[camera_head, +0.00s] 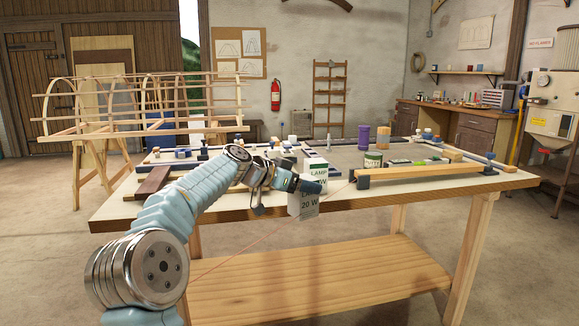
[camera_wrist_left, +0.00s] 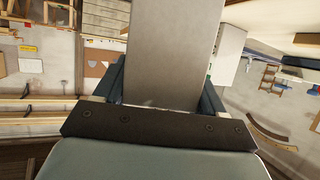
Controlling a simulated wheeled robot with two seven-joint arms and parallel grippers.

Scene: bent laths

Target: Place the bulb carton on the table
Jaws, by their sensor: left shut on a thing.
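My left gripper (camera_head: 310,187) is shut on a white bulb carton (camera_head: 305,207) with the words LAMP 20 W. In the head view the carton shows below the gripper, overlapping the table's front edge, and my gripper hides its upper part. In the left wrist view the carton (camera_wrist_left: 165,45) is a broad pale face between the two fingers. The wooden table (camera_head: 240,214) stands in front of me. I cannot tell whether the carton touches it. My right gripper is not in view.
A similar white lamp carton (camera_head: 315,166) stands on the table just behind my gripper. A dark brown board (camera_head: 155,181) lies at the left.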

